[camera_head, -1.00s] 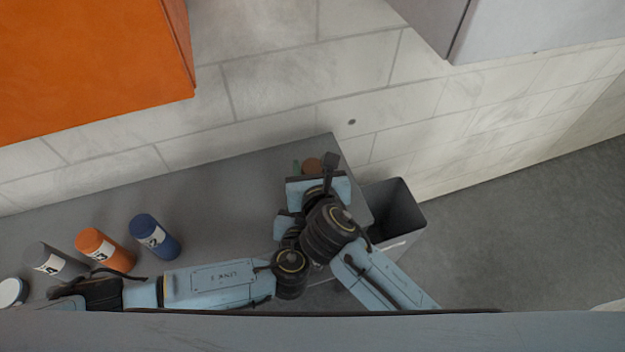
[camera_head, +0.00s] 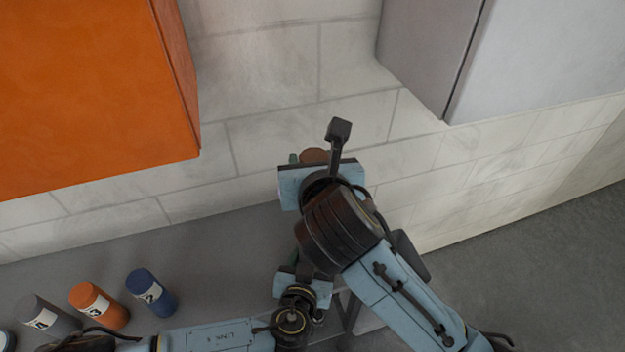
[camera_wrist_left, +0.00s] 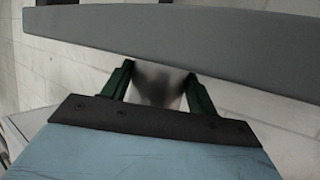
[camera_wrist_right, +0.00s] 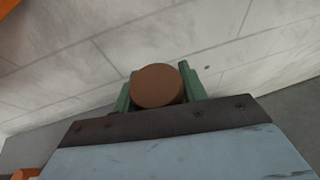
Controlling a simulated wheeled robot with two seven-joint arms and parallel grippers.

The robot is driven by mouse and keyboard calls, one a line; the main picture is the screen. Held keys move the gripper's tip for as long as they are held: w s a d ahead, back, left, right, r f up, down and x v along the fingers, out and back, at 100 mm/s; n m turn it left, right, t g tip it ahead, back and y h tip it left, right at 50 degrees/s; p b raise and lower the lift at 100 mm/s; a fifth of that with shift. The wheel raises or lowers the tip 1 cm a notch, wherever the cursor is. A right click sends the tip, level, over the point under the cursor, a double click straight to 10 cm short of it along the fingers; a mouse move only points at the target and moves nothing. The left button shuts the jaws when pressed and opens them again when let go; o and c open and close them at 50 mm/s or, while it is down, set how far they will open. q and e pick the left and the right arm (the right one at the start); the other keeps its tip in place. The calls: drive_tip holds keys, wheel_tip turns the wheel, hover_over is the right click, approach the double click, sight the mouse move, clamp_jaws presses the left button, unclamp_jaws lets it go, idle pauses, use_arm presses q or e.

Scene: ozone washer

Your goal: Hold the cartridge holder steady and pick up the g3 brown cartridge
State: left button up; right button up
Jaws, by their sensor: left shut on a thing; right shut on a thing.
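The brown cartridge (camera_head: 316,156) sits between the green fingers of my right gripper (camera_head: 308,158), raised in front of the wall. The right wrist view shows its round brown end (camera_wrist_right: 157,86) between both fingers; its label is out of sight. My left gripper (camera_wrist_left: 158,78) is shut on a blurred grey thing, which seems to be part of the cartridge holder (camera_wrist_left: 158,88). In the head view the left gripper's body is low beside the right arm, and its fingers are hidden. The rest of the holder cannot be made out.
Blue (camera_head: 151,292), orange (camera_head: 98,304) and grey (camera_head: 47,315) cartridges stand on the grey counter (camera_head: 225,240) at left. An orange cabinet (camera_head: 90,100) and a grey cabinet (camera_head: 540,60) hang above. A grey bar (camera_wrist_left: 200,35) crosses the left wrist view.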

drive_tip(key=shift+r, duration=0.4)
use_arm(q)
drive_tip(key=o, duration=1.1)
drive_tip(key=shift+o, duration=0.2)
drive_tip(key=v, duration=1.2)
drive_tip(key=shift+s, duration=0.15)
use_arm(e)
drive_tip(key=shift+s, duration=0.1)
